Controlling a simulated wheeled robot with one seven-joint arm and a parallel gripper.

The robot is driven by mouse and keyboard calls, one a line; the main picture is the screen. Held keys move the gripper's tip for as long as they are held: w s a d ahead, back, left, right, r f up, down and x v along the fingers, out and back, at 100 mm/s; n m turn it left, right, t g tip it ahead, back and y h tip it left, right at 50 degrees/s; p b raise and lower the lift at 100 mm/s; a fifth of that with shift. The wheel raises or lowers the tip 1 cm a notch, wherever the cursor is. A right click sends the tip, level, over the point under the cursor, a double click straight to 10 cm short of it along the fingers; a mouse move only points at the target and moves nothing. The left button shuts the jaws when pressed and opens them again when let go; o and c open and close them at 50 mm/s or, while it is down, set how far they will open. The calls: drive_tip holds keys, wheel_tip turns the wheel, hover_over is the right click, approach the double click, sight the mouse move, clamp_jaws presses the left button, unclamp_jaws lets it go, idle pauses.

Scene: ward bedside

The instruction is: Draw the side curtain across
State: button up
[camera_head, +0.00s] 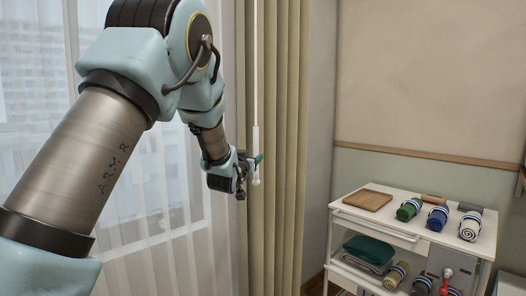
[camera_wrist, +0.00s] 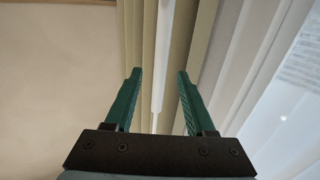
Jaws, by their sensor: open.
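The side curtain (camera_head: 289,120) is a beige pleated drape, gathered in a narrow bundle at the right side of the window. A thin white pull wand (camera_head: 256,140) hangs in front of it, with a thicker handle at its lower end. My gripper (camera_head: 251,162) is at the height of this handle, in front of the curtain. In the wrist view, my gripper (camera_wrist: 156,85) is open, with its two green fingers apart. The white wand (camera_wrist: 163,60) shows between the fingers, with gaps on both sides. The curtain folds (camera_wrist: 195,50) are behind it.
Sheer white curtains (camera_head: 150,210) cover the window at the left. A white trolley (camera_head: 400,225) stands at the right, with rolled towels, a wooden board (camera_head: 367,199) and a folded green cloth (camera_head: 369,252). Bare wall lies between the curtain and the trolley.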

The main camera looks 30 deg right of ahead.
drive_tip(key=p+x, duration=0.4)
drive_tip(key=x, duration=0.5)
drive_tip(key=shift+w, duration=0.2)
drive_tip(key=shift+d+f, duration=0.1)
drive_tip(key=shift+c, duration=0.2)
clamp_jaws()
idle(0.9)
